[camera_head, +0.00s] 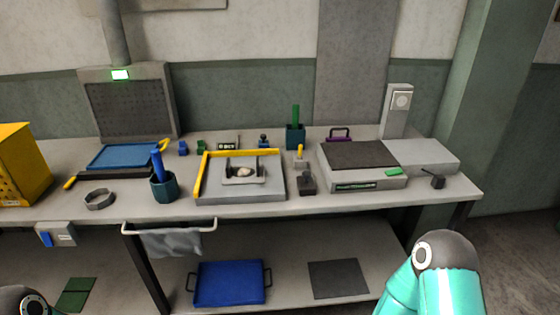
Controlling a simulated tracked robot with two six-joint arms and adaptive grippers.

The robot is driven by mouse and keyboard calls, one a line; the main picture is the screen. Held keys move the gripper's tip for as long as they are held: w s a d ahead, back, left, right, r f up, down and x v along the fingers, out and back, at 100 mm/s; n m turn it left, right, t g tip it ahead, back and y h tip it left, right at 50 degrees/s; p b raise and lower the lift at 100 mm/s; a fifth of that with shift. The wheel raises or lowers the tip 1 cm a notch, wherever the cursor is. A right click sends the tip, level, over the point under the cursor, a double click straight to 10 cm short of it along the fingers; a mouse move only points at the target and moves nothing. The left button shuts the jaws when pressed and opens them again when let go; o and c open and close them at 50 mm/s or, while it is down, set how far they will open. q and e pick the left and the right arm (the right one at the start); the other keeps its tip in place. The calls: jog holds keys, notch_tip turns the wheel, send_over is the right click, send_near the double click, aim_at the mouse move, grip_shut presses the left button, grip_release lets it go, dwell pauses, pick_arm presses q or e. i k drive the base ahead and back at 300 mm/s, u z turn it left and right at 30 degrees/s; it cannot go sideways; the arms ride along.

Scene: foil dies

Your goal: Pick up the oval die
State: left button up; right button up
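A small pale oval piece (245,172) sits in a grey U-shaped holder (244,181) on a grey plate with a yellow L-shaped fence, in the middle of the bench. A grey ring-shaped band (99,207) lies on the bench to the left, apart from the plate. I cannot tell for sure which of these is the oval die; both are small in this view. Neither of my grippers is in view. Only part of my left arm shows at the bottom left corner and my turquoise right arm at the bottom right.
A dark-topped machine (362,180) fills the right. A blue tray (229,283) lies on the lower shelf.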

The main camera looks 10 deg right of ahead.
aim_at(251, 173)
jog(key=z, duration=0.1)
jog(key=i, duration=1.05)
jog(key=u, duration=0.45)
